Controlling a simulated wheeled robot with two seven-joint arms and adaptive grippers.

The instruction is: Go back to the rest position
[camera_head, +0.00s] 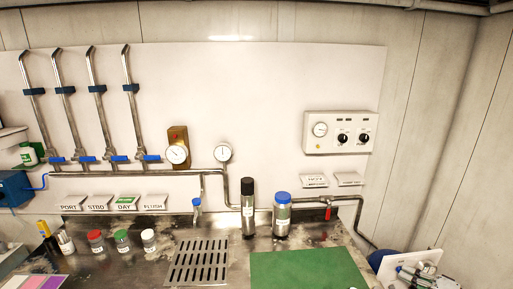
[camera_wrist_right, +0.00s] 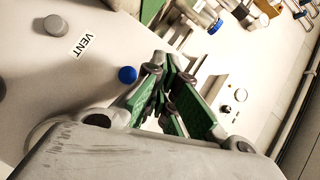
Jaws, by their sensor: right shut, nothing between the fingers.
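My right gripper (camera_head: 425,274) is at the lower right edge of the head view, low beside the right end of the counter and in front of a white panel (camera_head: 392,268). In the right wrist view my right gripper (camera_wrist_right: 164,88) has its green-padded fingers brought together, with nothing between them. A white surface with a VENT label (camera_wrist_right: 81,44) and a blue round knob or cap (camera_wrist_right: 127,74) shows beyond the fingers; whether the fingers touch it I cannot tell. My left gripper is not in view.
The metal counter carries a green mat (camera_head: 305,270), a drain grate (camera_head: 198,262), a black-capped bottle (camera_head: 248,208), a blue-capped bottle (camera_head: 282,215) and small jars with red (camera_head: 95,236), green (camera_head: 122,237) and white (camera_head: 148,236) lids. Pipes and gauges line the back wall. The mat is clear.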

